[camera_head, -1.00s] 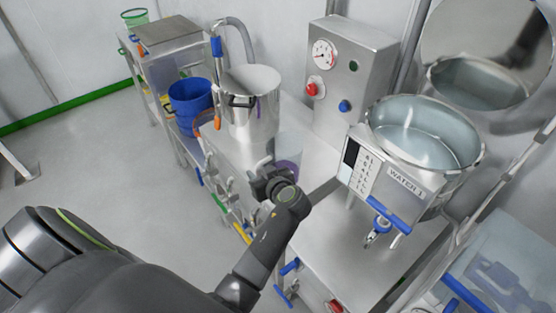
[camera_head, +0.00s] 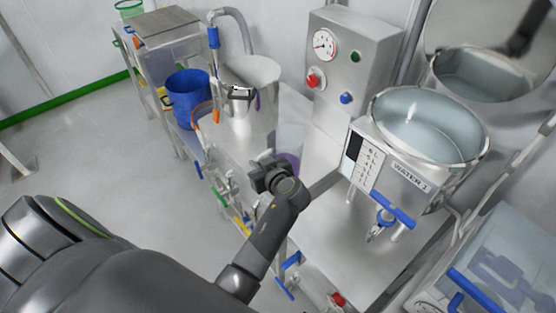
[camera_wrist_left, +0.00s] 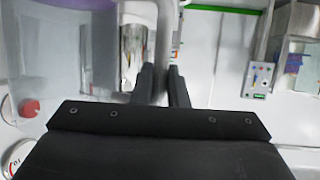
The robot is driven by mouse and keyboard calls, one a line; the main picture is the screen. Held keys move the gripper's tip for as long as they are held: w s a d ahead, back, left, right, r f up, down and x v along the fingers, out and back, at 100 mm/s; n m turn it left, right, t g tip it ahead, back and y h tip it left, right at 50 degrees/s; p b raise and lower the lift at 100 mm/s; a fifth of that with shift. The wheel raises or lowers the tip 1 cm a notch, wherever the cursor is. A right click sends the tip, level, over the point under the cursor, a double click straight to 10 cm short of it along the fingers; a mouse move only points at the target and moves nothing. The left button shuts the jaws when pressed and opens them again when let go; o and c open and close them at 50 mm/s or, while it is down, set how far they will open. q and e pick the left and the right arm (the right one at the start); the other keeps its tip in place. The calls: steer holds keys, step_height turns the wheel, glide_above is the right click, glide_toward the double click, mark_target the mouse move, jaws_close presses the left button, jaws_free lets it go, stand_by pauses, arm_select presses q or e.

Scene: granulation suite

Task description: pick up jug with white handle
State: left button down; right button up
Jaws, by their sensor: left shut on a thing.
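The jug (camera_wrist_left: 65,55) is a translucent vessel with a purple band at its top, at the left of the left wrist view. Its white handle (camera_wrist_left: 165,35) runs upright between the two dark fingers of my left gripper (camera_wrist_left: 163,84), which is shut on it. In the head view the jug (camera_head: 291,158) shows only as a pale, purple-edged patch behind my left gripper (camera_head: 262,177). My arm and gripper hide the rest of it, and I cannot tell whether its base touches the steel surface. My right gripper is not in view.
A steel pot (camera_head: 252,102) stands behind my gripper, with a blue bucket (camera_head: 188,98) to its left. A gauge panel (camera_head: 350,65) and the WATER 1 kettle (camera_head: 420,150) are on the right. The steel surface (camera_head: 345,235) below the kettle is mostly bare.

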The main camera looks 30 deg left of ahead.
arm_select(q)
step_height(320, 180, up, 10)
steer(key=shift+b, duration=0.65)
stand_by(0.6)
